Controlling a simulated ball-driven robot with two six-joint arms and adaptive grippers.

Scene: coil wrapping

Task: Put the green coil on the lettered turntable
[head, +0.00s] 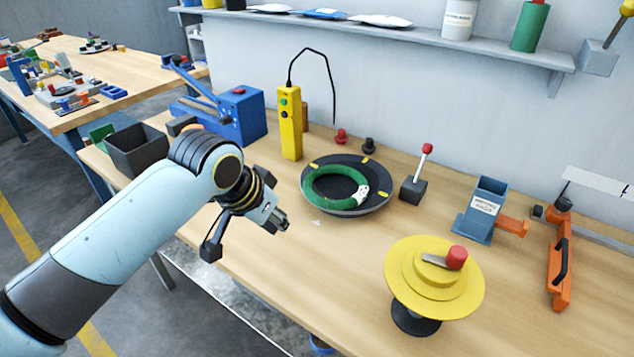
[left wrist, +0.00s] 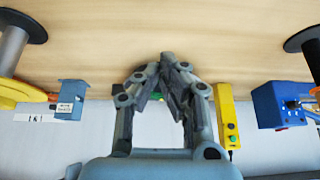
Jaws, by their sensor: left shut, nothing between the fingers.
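The green coil (head: 322,199), a ring with a white band at its right, lies on the black round turntable (head: 378,178). The turntable has yellow marks around its top; I cannot read letters on it. The coil sits toward the front left of the disc. My left gripper (head: 284,226) is shut and empty, in front and to the left of the turntable, apart from the coil. In the left wrist view the fingers (left wrist: 167,58) come together, and only a small green patch shows behind them; the turntable is mostly hidden there. My right gripper is not in view.
A yellow stepped disc (head: 405,281) with a red knob stands front right. A yellow control box (head: 290,124) and blue machine (head: 240,112) stand behind left. A red-tipped lever (head: 413,189), blue-grey box (head: 482,212) and orange tool (head: 560,265) stand right. Bare bench lies in front of the turntable.

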